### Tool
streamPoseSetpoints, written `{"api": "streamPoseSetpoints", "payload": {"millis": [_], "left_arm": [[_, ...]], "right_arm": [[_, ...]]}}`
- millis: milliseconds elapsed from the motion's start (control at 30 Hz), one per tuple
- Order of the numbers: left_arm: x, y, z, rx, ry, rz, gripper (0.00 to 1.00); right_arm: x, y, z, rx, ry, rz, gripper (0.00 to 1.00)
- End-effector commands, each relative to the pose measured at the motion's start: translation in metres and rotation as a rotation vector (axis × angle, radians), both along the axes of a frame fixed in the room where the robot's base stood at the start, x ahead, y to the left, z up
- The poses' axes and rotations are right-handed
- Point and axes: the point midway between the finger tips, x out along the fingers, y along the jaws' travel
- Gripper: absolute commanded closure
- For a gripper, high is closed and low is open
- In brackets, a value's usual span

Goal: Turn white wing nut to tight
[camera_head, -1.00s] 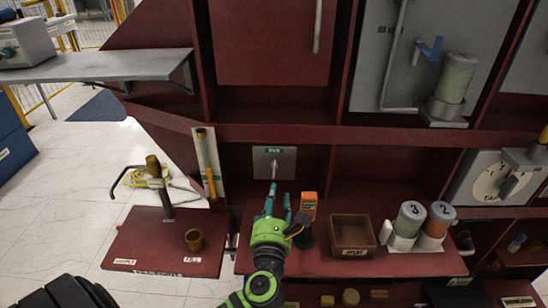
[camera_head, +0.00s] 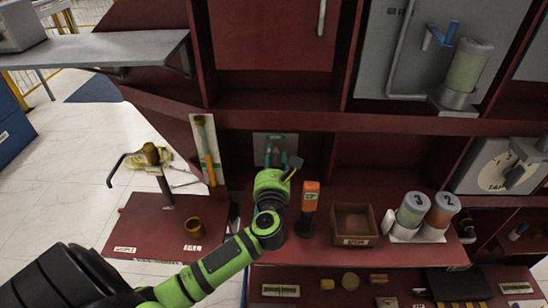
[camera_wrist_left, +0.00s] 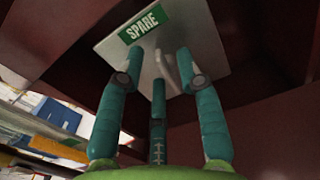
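The grey plate (camera_head: 260,147) with a green SPARE label is on the back wall of the dark red shelf bay. In the left wrist view the plate (camera_wrist_left: 205,38) is close ahead. The pale wing nut (camera_wrist_left: 162,63) stands out from the plate between my fingertips; the gripper hides it in the head view. My left gripper (camera_head: 273,153) has teal fingers and a green body and is in front of the plate. In the left wrist view its fingers (camera_wrist_left: 157,72) are spread around the nut, with no clear contact. My right gripper is not in view.
An orange device (camera_head: 310,196) stands just right of my left gripper. Further right are a brown box (camera_head: 354,240) and grey-green and orange canisters (camera_head: 413,210). Left of the plate is an upright panel with a yellow tube (camera_head: 206,150). Shelf walls surround the plate.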

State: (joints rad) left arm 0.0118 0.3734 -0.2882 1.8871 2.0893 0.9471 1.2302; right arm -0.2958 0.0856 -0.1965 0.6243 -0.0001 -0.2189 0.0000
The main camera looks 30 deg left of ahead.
Motion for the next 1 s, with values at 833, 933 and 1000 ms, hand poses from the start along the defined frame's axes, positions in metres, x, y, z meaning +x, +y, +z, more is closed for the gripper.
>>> {"api": "streamPoseSetpoints", "payload": {"millis": [833,933,1000], "left_arm": [[0.002,-0.004,0.002,0.301,0.187,0.001,1.0],[0.002,-0.004,0.0,0.321,0.197,0.0,1.0],[0.002,-0.004,0.0,0.322,0.196,0.0,1.0]], "right_arm": [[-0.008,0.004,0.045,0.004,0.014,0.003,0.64],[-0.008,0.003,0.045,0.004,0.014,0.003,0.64],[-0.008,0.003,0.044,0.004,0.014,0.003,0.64]]}}
